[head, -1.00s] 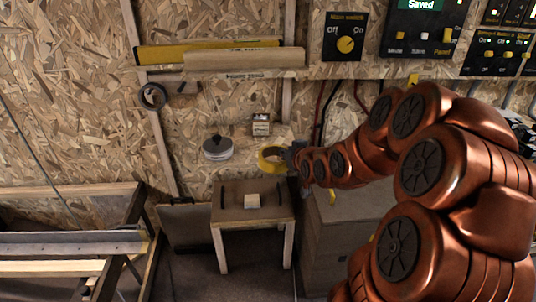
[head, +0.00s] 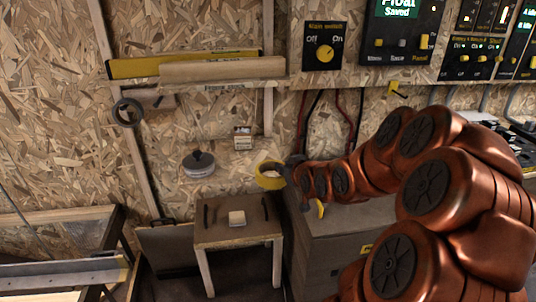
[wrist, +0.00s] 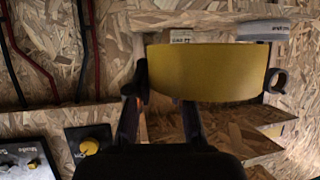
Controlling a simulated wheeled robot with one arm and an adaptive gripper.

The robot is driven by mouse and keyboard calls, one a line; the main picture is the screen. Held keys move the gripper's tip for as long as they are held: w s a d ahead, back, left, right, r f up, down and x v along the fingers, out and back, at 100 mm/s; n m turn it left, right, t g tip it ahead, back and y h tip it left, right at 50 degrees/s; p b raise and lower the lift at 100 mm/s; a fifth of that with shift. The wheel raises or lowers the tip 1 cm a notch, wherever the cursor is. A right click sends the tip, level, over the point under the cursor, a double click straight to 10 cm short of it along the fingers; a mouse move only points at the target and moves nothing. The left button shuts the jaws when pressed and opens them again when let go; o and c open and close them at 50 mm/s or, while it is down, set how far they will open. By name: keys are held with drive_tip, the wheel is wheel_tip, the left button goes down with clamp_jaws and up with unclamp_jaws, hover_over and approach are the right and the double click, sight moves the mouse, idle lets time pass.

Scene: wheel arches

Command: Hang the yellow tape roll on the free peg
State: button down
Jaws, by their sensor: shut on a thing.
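The yellow tape roll (head: 269,184) is held off the floor in front of the chipboard wall, just right of the small table's top in the head view. My gripper (head: 290,169) is shut on the roll's right side. In the wrist view the roll (wrist: 210,73) spans the middle as a broad yellow band, at the tips of my dark fingers (wrist: 163,92). How each finger sits on its wall is partly hidden. A small yellow plate with a short dark peg (head: 399,92) is on the wall at upper right, bare. A dark ring-shaped roll (head: 115,114) hangs at the left.
A small table (head: 238,237) with a light block (head: 237,217) stands below. A grey round tin (head: 198,167) and a small box (head: 242,138) are by the wall. A shelf (head: 200,84) carries long boards. Cables (head: 333,120) run below the main switch panel (head: 323,48).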

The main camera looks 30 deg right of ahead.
drive_tip(key=shift+w+d+r+p, duration=0.15)
drive_tip(key=shift+w+d+p, duration=0.1)
drive_tip(key=shift+w+p, duration=0.45)
drive_tip(key=w+d, duration=0.2)
drive_tip(key=w, duration=0.2)
drive_tip(key=w+d+f, duration=0.1)
drive_tip(key=w+d, duration=0.1)
drive_tip(key=w, duration=0.2)
drive_tip(key=w+d, duration=0.2)
drive_tip(key=w, duration=0.2)
drive_tip(key=shift+w+d+f+p, duration=0.1)
drive_tip(key=shift+f+p, duration=0.2)
drive_tip(key=shift+f, duration=1.65)
drive_tip(key=shift+f, duration=0.15)
drive_tip(key=c, duration=1)
unclamp_jaws()
drive_tip(key=shift+c, duration=0.2)
drive_tip(key=shift+v, duration=4)
